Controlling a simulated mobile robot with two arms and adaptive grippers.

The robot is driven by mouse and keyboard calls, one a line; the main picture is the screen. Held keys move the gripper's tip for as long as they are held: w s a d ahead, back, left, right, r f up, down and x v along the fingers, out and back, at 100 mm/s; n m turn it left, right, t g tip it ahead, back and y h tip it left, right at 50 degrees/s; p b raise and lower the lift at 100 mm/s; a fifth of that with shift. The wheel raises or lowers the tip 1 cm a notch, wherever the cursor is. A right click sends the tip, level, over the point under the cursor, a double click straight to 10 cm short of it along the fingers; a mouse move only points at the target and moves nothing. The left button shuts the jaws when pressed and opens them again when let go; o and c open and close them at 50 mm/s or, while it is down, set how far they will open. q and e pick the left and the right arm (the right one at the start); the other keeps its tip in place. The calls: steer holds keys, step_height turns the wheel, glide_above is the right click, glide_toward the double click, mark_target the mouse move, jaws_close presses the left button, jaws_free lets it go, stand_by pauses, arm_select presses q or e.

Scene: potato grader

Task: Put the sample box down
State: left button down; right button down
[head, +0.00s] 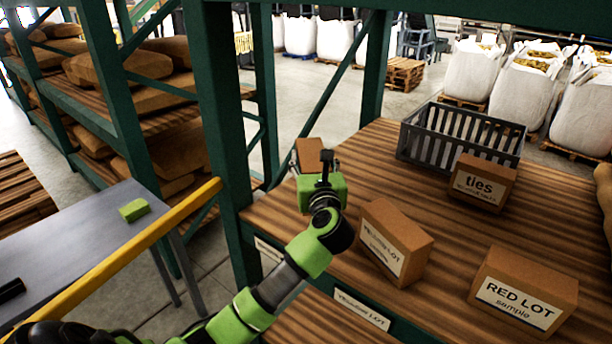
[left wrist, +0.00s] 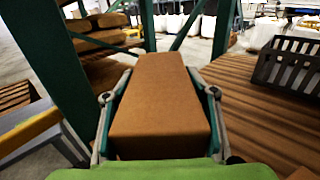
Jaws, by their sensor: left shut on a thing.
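My left gripper (head: 318,172) is shut on a brown cardboard box (head: 309,151), over the left part of the wooden shelf (head: 300,205) near the green upright. In the left wrist view the box (left wrist: 160,95) fills the space between the two fingers, and its visible faces are plain. No label on it shows. I cannot tell whether it touches the shelf or hangs just above it. A box labelled as a yellow lot sample (head: 397,242) stands turned at an angle, right of my left arm. A "RED LOT sample" box (head: 525,290) stands at the front right. My right gripper is not in view.
A grey slatted crate (head: 460,140) and a "ties" box (head: 482,182) stand at the shelf's back right. A green upright (head: 225,110) and a yellow rail (head: 130,250) are at left. The shelf between held box and crate is clear. A grey table (head: 85,235) holds a green block (head: 134,209).

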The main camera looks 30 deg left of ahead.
arm_select(q)
steer(key=w+a+f, duration=0.1)
steer(key=f, duration=0.1)
steer(key=w+a+f, duration=0.2)
steer(key=a+f, duration=0.1)
steer(key=shift+w+a+f+p, duration=0.1)
steer(key=shift+w+f+p, duration=0.2)
steer(key=shift+f+p, duration=0.45)
steer(key=shift+f, duration=1.2)
steer(key=shift+f, duration=0.1)
steer(key=c, duration=0.8)
jaws_free()
steer(key=shift+f, duration=0.15)
steer(key=shift+c, duration=0.2)
steer(key=shift+s, duration=0.1)
